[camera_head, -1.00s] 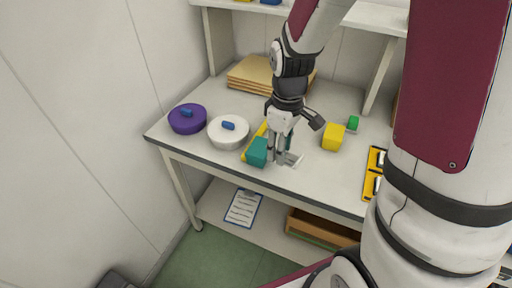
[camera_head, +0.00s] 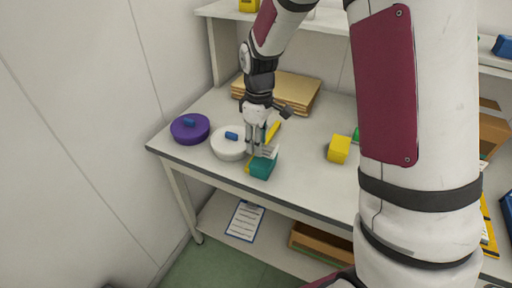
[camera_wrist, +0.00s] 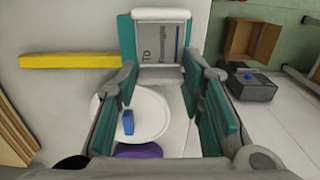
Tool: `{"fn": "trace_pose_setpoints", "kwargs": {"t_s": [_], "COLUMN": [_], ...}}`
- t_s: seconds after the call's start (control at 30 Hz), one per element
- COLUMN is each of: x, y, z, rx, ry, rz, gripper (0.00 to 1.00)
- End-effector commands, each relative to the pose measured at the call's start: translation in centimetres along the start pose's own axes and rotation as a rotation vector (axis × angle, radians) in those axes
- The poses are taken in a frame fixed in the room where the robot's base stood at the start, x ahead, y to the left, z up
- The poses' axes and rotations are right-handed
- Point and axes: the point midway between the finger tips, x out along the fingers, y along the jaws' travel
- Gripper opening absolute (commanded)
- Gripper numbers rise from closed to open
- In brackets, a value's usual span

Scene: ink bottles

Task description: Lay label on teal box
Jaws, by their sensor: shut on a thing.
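The teal box (camera_head: 262,169) stands near the table's front edge in the head view. My gripper (camera_head: 258,150) points down just above and behind it. My gripper (camera_wrist: 165,74) is shut on the pale label (camera_wrist: 163,42), which carries printed text and lies between the fingertips in the wrist view. Teal (camera_wrist: 127,40) shows on both sides of the label there, seemingly the box behind it. The label (camera_head: 269,151) shows as a small pale patch at the box's top in the head view. I cannot tell whether label and box touch.
A yellow bar (camera_wrist: 70,61) lies close by the box. A yellow cube (camera_head: 339,149) stands to the right, and brown boards (camera_head: 290,91) lie behind. Table between box and cube is clear.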

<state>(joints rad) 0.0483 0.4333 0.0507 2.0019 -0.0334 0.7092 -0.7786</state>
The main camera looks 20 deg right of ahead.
Motion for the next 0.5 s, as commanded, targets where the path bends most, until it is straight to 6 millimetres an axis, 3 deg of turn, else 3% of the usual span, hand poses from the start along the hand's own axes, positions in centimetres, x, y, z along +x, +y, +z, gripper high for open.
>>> {"fn": "trace_pose_setpoints", "kwargs": {"t_s": [0.23,0.5], "x": [0.6,3.6], "y": [0.7,0.6], "z": [-1.1,-1.1], "rx": [0.001,0.0], "ry": [-0.001,-0.002], "rz": [-0.001,-0.002], "gripper": [0.25,0.25]}}
